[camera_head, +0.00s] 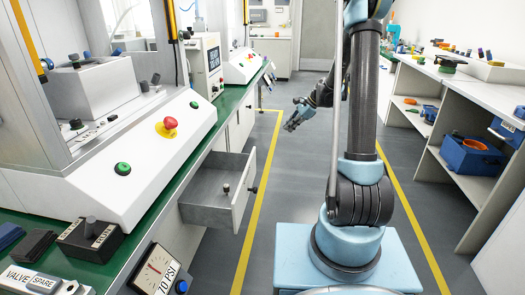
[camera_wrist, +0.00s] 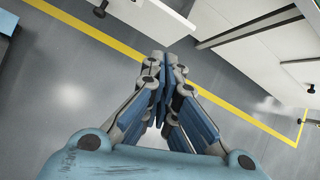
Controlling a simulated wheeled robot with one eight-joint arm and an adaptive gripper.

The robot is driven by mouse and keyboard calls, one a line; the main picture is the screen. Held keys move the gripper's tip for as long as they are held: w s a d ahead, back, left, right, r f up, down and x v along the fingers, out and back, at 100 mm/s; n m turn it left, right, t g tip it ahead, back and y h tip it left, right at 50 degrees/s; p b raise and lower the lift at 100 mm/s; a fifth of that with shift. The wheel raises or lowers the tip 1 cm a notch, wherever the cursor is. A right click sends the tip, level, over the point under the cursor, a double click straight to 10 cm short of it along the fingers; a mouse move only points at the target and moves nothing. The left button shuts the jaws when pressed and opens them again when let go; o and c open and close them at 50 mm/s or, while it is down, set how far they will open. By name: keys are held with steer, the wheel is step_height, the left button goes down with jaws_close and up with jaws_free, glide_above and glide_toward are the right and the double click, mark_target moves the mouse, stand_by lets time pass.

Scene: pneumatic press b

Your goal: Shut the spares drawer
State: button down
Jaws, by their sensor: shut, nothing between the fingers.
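The spares drawer (camera_head: 205,195) stands pulled out of the bench below the green worktop in the head view. Its white front panel (camera_head: 242,196) stands out into the aisle, with a dark knob (camera_head: 254,190) on its outer face. A small dark-topped item (camera_head: 226,188) shows inside the drawer. My gripper (camera_head: 289,127) is beyond the drawer and to its right, over the floor, apart from it. In the wrist view my gripper (camera_wrist: 166,68) has its fingers together, empty. A white panel (camera_wrist: 155,12) with a dark knob (camera_wrist: 100,10) shows at the top there, likely the drawer front.
The aisle floor (camera_head: 285,165) between the yellow lines is clear around my base. Green-topped benches with a press run along the left. A white shelf unit (camera_head: 460,85) with blue bins (camera_head: 472,155) stands on the right. Another knob (camera_wrist: 311,88) shows in the wrist view.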

steer(key=w+a+f+m+y, duration=0.2)
steer(key=w+a+f+m, duration=0.15)
steer(key=w+f, duration=0.5)
steer(key=s+x, duration=0.1)
steer(key=x, duration=1.2)
steer(key=shift+s+a, duration=0.3)
steer(key=shift+a, duration=0.25)
